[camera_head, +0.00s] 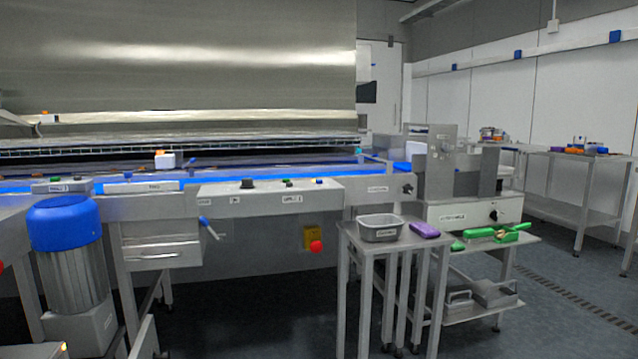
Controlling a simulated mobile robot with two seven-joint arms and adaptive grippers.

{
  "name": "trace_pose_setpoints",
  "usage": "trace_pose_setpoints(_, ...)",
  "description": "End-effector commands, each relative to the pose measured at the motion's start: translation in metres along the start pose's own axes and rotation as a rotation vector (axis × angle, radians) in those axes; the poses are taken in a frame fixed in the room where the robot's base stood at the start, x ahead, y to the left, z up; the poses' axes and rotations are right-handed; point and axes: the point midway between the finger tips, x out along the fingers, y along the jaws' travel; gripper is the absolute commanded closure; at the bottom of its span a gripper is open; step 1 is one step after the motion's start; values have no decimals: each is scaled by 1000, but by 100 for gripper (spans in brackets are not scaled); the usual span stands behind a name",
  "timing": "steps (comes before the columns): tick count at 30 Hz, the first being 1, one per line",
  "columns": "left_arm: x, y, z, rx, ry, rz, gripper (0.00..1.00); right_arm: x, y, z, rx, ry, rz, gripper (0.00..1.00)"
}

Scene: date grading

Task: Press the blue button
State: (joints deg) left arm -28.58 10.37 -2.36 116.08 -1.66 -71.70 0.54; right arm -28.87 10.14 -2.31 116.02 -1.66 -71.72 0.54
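A small blue button (319,181) appears to sit on the top edge of the sloped grey control panel (265,198), near its right end. A small green button (288,183) and a black knob (247,184) are to its left on the same panel. The blue button is too small to tell whether it is pressed. Neither of my grippers is in the head view, and nothing is seen touching the panel.
A red emergency stop (316,246) on a yellow plate is below the panel. A small steel table (353,234) with a metal pan (380,228) and purple object (425,230) stands at front right. A blue-capped motor (66,222) stands at left. Dark floor (255,325) between is open.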

Motion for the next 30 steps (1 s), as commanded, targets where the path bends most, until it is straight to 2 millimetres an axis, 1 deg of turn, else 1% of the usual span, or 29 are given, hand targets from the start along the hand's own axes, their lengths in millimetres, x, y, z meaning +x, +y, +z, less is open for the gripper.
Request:
trace_pose_setpoints(4, 0, 2, 1, -3, -2, 4, 39, 0, 2, 0, -1, 0, 4, 60)
trace_pose_setpoints(13, 1, 5, 9, -4, -14, 8, 76, 0, 3, 0, -3, 0, 5, 60)
trace_pose_setpoints(18, 1, 5, 9, -4, -15, 8, 97, 0, 3, 0, -3, 0, 5, 60)
trace_pose_setpoints(19, 1, 5, 9, -4, -15, 8, 100, 0, 2, 0, -3, 1, 4, 60)
trace_pose_setpoints(30, 0, 2, 4, -3, -7, 4, 100, 0, -3, 1, 3, -1, -5, 60)
